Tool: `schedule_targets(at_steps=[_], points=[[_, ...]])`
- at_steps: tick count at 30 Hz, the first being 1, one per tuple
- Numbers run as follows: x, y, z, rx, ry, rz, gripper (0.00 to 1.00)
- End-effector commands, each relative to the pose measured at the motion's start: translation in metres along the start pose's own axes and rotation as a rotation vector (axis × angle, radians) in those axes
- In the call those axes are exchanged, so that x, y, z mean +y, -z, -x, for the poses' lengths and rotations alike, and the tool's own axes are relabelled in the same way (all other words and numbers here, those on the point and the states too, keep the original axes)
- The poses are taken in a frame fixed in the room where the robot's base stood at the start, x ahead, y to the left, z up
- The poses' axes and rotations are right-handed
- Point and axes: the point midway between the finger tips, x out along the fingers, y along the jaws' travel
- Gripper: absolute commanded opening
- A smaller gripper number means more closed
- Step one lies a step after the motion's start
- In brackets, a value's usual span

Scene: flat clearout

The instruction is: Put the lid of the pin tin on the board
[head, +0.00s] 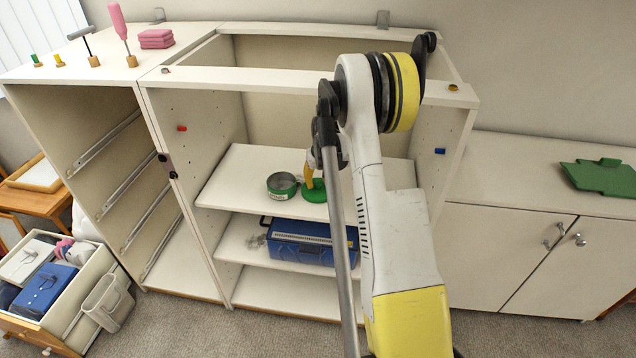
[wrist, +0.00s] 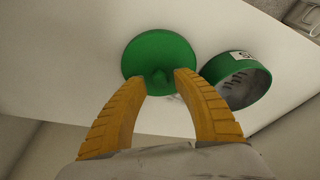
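The lid (head: 315,192) is a green disc lying on the upper shelf of the open cabinet. My arm partly hides the gripper in the head view. A flat green board (head: 602,177) lies on the low cabinet at the right.
A blue toolbox (head: 305,243) stands on the shelf below. The cabinet's side walls and top frame (head: 290,78) enclose the shelf. Pink cloths (head: 157,38) and upright tools stand on the left top. The low cabinet top (head: 500,175) has free room left of the board.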

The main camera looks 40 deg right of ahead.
Motion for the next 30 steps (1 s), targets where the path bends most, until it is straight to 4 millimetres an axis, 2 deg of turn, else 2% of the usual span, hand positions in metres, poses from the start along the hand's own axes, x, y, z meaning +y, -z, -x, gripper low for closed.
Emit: schedule_targets(at_steps=[1, 3, 9, 13, 20, 27, 30], points=[[0.000, 0.001, 0.013, 0.000, 0.000, 0.000, 0.35], [0.000, 0.001, 0.027, 0.000, 0.000, 0.000, 0.35], [0.000, 0.001, 0.057, 0.000, 0.000, -0.001, 0.35], [0.000, 0.000, 0.065, 0.000, 0.000, 0.000, 0.35], [0.000, 0.000, 0.065, 0.000, 0.000, 0.000, 0.35], [0.000, 0.000, 0.065, 0.000, 0.000, 0.000, 1.00], [-0.013, 0.002, 0.068, 0.016, -0.012, 0.009, 1.00]])
